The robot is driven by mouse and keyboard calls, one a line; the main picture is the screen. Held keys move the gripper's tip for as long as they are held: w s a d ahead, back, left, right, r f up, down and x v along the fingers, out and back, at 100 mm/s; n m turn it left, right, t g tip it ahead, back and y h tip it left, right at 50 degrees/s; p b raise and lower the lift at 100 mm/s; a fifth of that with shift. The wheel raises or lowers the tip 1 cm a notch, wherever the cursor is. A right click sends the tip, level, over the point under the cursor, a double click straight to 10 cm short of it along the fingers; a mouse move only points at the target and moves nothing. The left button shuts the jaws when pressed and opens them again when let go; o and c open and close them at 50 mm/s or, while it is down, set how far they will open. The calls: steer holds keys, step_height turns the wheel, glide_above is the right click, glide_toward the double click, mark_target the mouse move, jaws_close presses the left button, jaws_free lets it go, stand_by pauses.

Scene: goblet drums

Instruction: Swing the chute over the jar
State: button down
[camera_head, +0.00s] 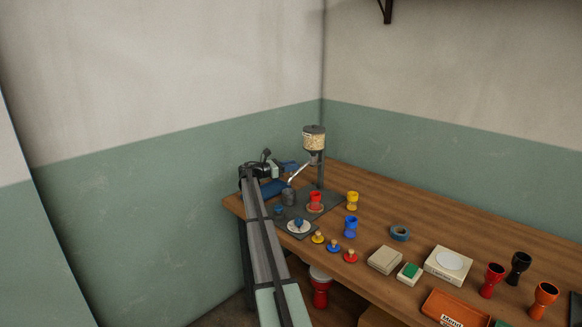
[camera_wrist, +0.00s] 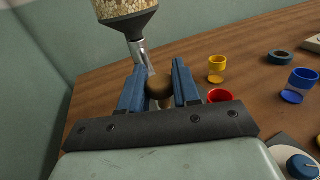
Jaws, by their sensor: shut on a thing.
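The chute (camera_wrist: 141,54) is a bright metal spout sloping down from the neck of a grain-filled hopper (camera_head: 314,138). In the head view the chute (camera_head: 299,171) slopes down and left, its lower end above or close to a dark grey jar (camera_head: 288,196); I cannot tell if it is centred. My gripper (camera_wrist: 158,72) has blue fingers on both sides of a brown round knob (camera_wrist: 159,87) by the chute's lower end, and is shut on it. In the head view my gripper (camera_head: 285,178) is at the chute's low end. The jar is hidden in the wrist view.
A white dial with a blue knob (camera_head: 299,225) is in front. The wall is close on the left.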

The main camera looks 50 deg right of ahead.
steer(key=shift+r, duration=0.2)
steer(key=shift+s+n+t, duration=0.3)
steer(key=shift+s+t, duration=0.2)
steer(key=s+d+n+t, duration=0.4)
steer(key=s+n+t, duration=0.5)
steer(key=t, duration=0.5)
steer(key=shift+s+d+y, duration=0.15)
steer(key=shift+s+y, duration=0.25)
steer(key=shift+s, duration=0.05)
steer(key=shift+d+r, duration=0.1)
steer(key=shift+r, duration=0.05)
steer(key=c, duration=1.1)
jaws_free()
steer(key=shift+o, duration=1)
steer(key=shift+s, duration=0.1)
